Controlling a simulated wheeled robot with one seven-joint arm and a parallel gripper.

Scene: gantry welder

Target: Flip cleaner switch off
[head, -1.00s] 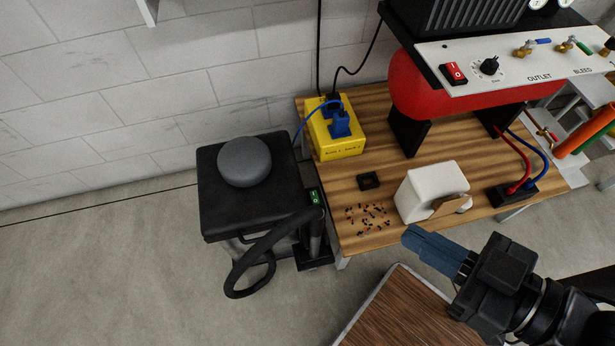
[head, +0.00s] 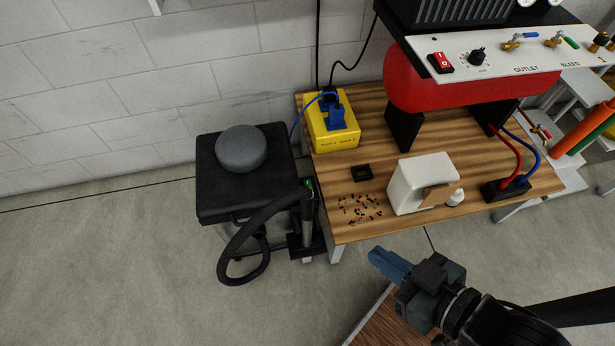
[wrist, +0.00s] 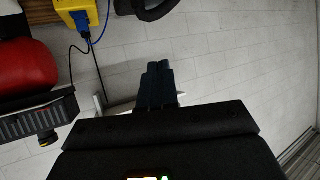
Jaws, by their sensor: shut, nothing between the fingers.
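The cleaner (head: 215,190) is a black box-shaped vacuum with a round grey cap (head: 242,148) on top, standing left of the wooden table in the head view. Its small green switch (head: 309,184) is at the right front edge, partly hidden behind the black hose handle, so its position cannot be told. My gripper (head: 374,256) has blue fingers that are shut and empty. It is in front of the table, to the right of and apart from the cleaner. The fingers also show in the wrist view (wrist: 158,72).
The wooden table (head: 400,222) holds a yellow power box (head: 335,140), a white block (head: 422,178), a small black square part (head: 362,172) and scattered bits. The black hose (head: 226,250) loops before the cleaner. Floor at left is clear.

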